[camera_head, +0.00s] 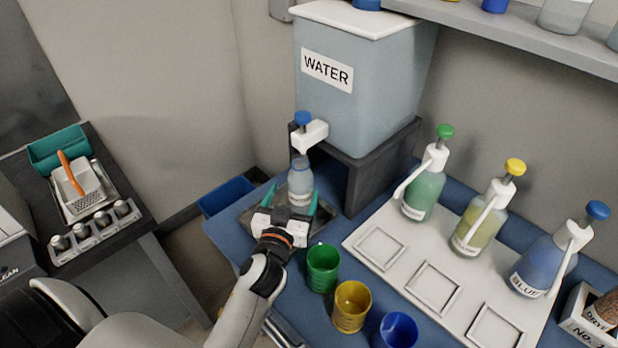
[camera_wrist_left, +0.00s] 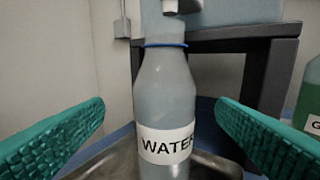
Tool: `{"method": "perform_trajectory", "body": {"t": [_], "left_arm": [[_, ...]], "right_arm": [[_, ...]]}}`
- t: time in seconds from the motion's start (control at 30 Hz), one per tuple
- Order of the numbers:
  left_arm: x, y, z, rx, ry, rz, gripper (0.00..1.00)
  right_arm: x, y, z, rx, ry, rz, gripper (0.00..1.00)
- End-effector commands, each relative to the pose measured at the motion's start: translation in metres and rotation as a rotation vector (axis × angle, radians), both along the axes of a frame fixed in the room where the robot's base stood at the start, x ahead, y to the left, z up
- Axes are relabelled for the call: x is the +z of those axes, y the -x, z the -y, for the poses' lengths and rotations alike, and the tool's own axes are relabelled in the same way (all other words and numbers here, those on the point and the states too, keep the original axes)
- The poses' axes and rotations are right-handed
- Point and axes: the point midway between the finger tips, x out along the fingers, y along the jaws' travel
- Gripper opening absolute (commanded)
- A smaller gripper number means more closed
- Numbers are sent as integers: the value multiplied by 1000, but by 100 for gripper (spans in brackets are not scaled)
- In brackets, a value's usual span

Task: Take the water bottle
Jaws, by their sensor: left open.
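The water bottle (camera_head: 300,182) stands upright on a metal tray under the tap of the water tank. It is translucent grey-blue with a blue ring at its neck. In the left wrist view the bottle (camera_wrist_left: 165,105) shows a WATER label and stands between my fingers. My left gripper (camera_head: 293,203) is open, with its teal fingers (camera_wrist_left: 160,130) on either side of the bottle. A gap shows between each finger and the bottle. My right gripper is not in view.
The water tank (camera_head: 390,80) sits on a dark stand (camera_head: 385,165) behind the bottle. Green (camera_head: 323,268), yellow (camera_head: 351,306) and blue (camera_head: 397,332) cups stand at the front. Pump bottles stand on a white board (camera_head: 388,212) to the right. A blue bin (camera_head: 226,196) is left.

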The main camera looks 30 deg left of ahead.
Motion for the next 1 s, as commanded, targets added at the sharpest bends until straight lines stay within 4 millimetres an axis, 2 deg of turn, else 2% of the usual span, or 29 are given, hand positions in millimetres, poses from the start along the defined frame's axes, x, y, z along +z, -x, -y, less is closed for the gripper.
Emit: {"method": "perform_trajectory", "body": {"t": [0.23, 0.33, 0.5, 0.6, 0.87, 1.0], "left_arm": [[3, -25, -5, -1, -1, 2, 80], [7, -37, -6, -1, -2, 1, 80], [8, -63, -9, -1, -1, 2, 80], [7, -71, -11, -1, -1, 1, 80], [6, -73, -12, 0, 0, 0, 80], [6, -73, -12, 0, 0, 0, 59]], "right_arm": [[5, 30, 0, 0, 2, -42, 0], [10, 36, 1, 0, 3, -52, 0], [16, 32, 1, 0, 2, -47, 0], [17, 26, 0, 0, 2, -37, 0], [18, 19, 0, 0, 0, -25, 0], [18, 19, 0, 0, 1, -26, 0]]}}
